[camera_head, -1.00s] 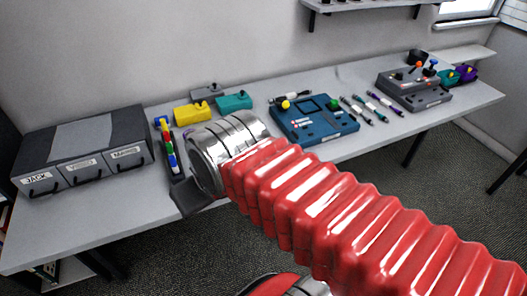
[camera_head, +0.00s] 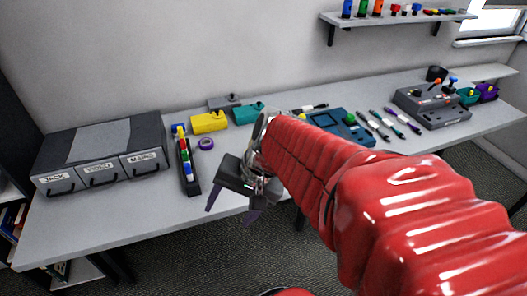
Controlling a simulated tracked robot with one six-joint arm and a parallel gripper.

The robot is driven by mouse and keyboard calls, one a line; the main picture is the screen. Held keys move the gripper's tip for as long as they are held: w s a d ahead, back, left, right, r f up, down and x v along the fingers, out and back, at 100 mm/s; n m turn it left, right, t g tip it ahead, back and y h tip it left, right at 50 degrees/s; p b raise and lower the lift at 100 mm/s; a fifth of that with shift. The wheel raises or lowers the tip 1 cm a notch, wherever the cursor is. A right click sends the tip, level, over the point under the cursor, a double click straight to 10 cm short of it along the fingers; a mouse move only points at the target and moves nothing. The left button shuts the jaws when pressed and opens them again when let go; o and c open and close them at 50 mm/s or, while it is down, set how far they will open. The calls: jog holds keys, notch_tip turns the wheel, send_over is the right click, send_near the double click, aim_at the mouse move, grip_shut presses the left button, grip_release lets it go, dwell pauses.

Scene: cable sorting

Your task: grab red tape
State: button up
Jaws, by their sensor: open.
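A black rack (camera_head: 192,184) on the table holds a row of small coloured pieces. A small red piece (camera_head: 183,142) shows near its far end, among yellow, green, blue and white ones; I cannot tell for sure that it is the red tape. My gripper (camera_head: 232,208) is open and empty, to the right of the rack near the table's front edge, with its two purple-tipped fingers apart and pointing down. My red arm covers part of the table to the right of the gripper.
A purple ring (camera_head: 206,143) lies just right of the rack. A dark drawer box (camera_head: 150,131) stands left. Yellow (camera_head: 209,122) and teal (camera_head: 249,113) boxes sit behind. A blue panel (camera_head: 350,128) is partly behind my arm. A wall shelf (camera_head: 400,17) hangs above.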

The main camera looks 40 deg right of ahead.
jog(key=w+d+f+m+t+y, duration=0.1)
jog(key=w+d+f+m+t, duration=0.1)
jog(key=d+m, duration=0.45)
jog(key=w+d+f+m+t+y, duration=0.2)
jog(key=w+d+m, duration=0.1)
jog(key=d+m, duration=0.35)
jog(key=s+d+f+m+t+h, duration=0.2)
jog(key=d+m, duration=0.4)
jog(key=d, duration=0.3)
jog(key=s+d+f+m+t+h, duration=0.2)
jog(key=d+m+t, duration=0.2)
jog(key=d+m, duration=0.2)
jog(key=d, duration=0.2)
jog(key=shift+d+f+h, duration=0.35)
jog(key=shift+f+h, duration=0.05)
jog(key=x, duration=0.8)
jog(key=shift+a, duration=0.1)
jog(key=shift+w+f, duration=0.1)
jog(key=shift+w, duration=0.2)
jog(key=shift+w, duration=0.1)
